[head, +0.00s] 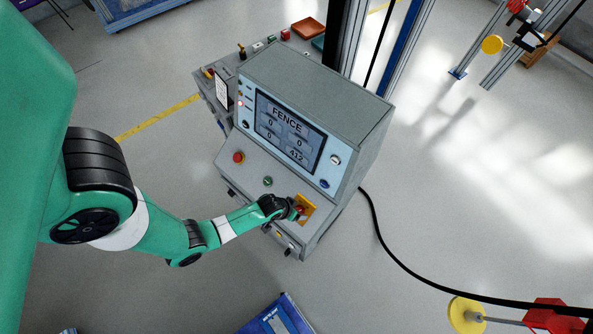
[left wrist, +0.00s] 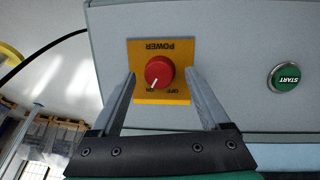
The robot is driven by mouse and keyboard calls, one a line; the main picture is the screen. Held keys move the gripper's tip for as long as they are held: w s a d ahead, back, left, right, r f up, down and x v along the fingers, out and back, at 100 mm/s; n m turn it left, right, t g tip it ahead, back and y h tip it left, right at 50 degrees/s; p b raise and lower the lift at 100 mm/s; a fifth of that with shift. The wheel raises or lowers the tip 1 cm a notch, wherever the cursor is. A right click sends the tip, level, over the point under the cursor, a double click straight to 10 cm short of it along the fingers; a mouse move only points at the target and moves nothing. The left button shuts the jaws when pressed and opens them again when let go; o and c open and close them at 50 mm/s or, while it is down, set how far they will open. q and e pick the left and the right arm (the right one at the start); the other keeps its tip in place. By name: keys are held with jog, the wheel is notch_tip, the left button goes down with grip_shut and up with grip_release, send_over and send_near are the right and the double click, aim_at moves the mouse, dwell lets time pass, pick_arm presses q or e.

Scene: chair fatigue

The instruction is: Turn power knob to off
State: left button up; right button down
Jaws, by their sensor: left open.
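The red power knob (left wrist: 159,71) sits on a yellow plate (left wrist: 176,47) marked POWER, with OFF and another, less legible label at its edge. Its white pointer line aims down and slightly left in the left wrist view, near that other label and away from OFF. My left gripper (left wrist: 160,78) is open, with one finger on each side of the knob and a visible gap to each. In the head view my left gripper (head: 297,212) is at the yellow plate (head: 309,206) on the console's lower right and mostly hides the knob. My right gripper is out of view.
The grey console (head: 330,95) has a screen (head: 288,132) reading FENCE. A green START button (left wrist: 285,77) and a red button (head: 238,157) are on the same sloped panel. A black cable (head: 400,262) runs along the floor to the right.

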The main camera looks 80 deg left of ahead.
pick_arm(q)
jog(key=shift+w+f, duration=0.15)
jog(key=shift+f, duration=0.25)
grip_shut()
dwell(0.4)
jog(key=n+t, duration=0.1)
jog(key=n, duration=0.4)
jog(key=n+t, duration=0.1)
jog(key=n, duration=0.5)
jog(key=shift+s, duration=0.2)
jog(key=shift+n+t+p, duration=0.3)
jog(key=shift+n, duration=0.1)
